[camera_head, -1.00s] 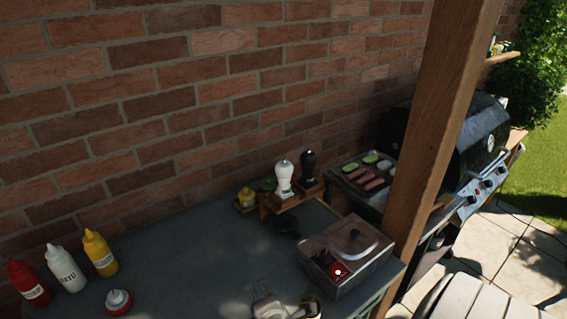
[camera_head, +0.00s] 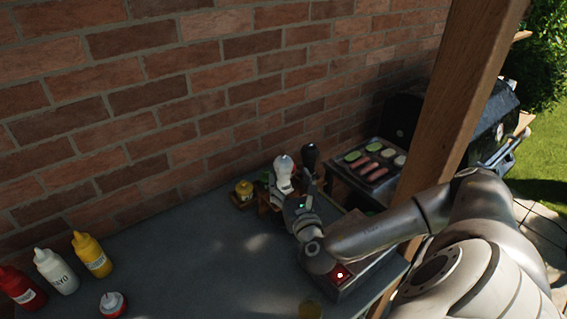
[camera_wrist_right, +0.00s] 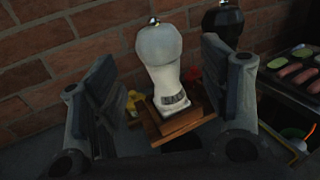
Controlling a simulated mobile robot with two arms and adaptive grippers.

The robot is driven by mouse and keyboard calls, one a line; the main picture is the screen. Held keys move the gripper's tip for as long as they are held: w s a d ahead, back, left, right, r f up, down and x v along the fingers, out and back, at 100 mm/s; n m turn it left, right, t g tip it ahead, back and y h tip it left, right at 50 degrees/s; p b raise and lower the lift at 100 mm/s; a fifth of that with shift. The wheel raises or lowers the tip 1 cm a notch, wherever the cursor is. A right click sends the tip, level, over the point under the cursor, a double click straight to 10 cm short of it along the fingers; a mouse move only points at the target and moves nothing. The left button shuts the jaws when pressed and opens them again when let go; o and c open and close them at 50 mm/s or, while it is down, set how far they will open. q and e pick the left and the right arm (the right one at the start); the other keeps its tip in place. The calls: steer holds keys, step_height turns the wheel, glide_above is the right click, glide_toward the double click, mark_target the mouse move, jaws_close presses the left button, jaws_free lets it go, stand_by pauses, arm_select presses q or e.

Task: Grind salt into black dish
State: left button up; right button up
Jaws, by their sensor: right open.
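The white salt grinder (camera_head: 283,174) stands on a small wooden stand (camera_head: 264,200) near the brick wall. In the right wrist view the grinder (camera_wrist_right: 163,75) stands upright between the two fingers of my right gripper (camera_wrist_right: 165,95), with space on both sides. In the head view my right gripper (camera_head: 292,200) is just in front of the grinder. It is open and empty. A black grinder (camera_head: 309,158) stands to the right; it also shows in the right wrist view (camera_wrist_right: 224,30). The black dish is hidden behind my right arm. My left gripper is not in view.
A metal box with a red light (camera_head: 342,276) is partly covered by my right arm. Red, white (camera_head: 56,270) and yellow bottles stand at the left. A small yellow-topped jar (camera_head: 243,193) is left of the stand. A wooden post (camera_head: 460,100) rises at right, before the grill.

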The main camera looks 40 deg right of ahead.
mark_target(284, 172)
steer(key=p+x, duration=0.1)
steer(key=x, duration=0.4)
steer(key=shift+w+d+r+p, duration=0.1)
steer(key=shift+w+d+p, duration=0.1)
steer(key=shift+p, duration=0.1)
steer(key=shift+w+d, duration=0.2)
steer(key=shift+w, duration=0.3)
steer(key=shift+w+d, duration=0.15)
steer(key=shift+w, duration=0.05)
steer(key=shift+c, duration=0.4)
steer(key=c, duration=0.9)
steer(key=shift+m+g+h+p, duration=0.5)
steer(key=shift+m+h, duration=0.1)
steer(key=shift+h, duration=0.2)
